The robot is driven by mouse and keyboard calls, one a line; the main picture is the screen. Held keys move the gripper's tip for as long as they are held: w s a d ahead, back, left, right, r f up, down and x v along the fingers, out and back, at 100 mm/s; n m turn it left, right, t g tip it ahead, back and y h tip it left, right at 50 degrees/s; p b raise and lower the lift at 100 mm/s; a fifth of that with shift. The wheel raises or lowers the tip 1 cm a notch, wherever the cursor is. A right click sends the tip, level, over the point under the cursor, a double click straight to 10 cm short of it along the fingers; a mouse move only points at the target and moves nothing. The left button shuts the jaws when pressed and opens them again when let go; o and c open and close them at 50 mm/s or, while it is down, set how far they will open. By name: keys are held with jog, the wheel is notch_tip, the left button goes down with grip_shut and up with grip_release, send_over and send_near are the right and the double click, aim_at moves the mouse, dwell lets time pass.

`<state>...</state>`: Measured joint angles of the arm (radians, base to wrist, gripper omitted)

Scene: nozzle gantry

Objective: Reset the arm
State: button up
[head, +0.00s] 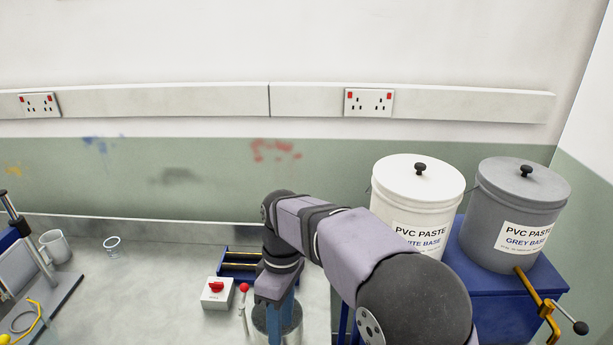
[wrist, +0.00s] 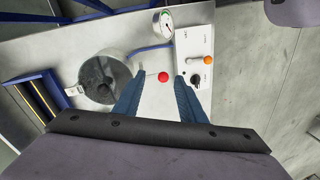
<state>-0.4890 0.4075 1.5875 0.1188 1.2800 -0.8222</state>
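My arm reaches down to the bench in the head view, and my gripper (head: 272,318) points downward with blue fingers beside a metal pot (head: 292,325). In the wrist view my gripper (wrist: 160,76) has its two blue fingers spread apart, with nothing held between them. A red ball knob (wrist: 163,77) shows in the gap, beyond the fingertips. In the head view a red-knobbed lever (head: 244,288) stands just left of the gripper. The lower part of the fingers is cut off by the head view's bottom edge.
A switch box (head: 217,293) and a blue frame (head: 240,262) are close by. The wrist view shows a pressure gauge (wrist: 163,25) and a control box (wrist: 195,62). White (head: 415,190) and grey (head: 520,205) paste buckets stand right.

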jog(key=s+d+f+m, duration=0.2)
jog(key=s+d+m, duration=0.2)
jog(key=d, duration=0.3)
jog(key=s+d+f+m+t, duration=0.1)
jog(key=s+d+f+m, duration=0.2)
jog(key=d, duration=0.4)
jog(key=s+d+f+m+t, duration=0.1)
jog(key=s+d+f+m, duration=0.1)
jog(key=s+d+m, duration=0.3)
jog(key=d+m, duration=0.2)
jog(key=d, duration=0.1)
jog(key=shift+s+f+m, duration=0.25)
jog(key=shift+s+m, duration=0.05)
jog(key=shift+s, duration=0.05)
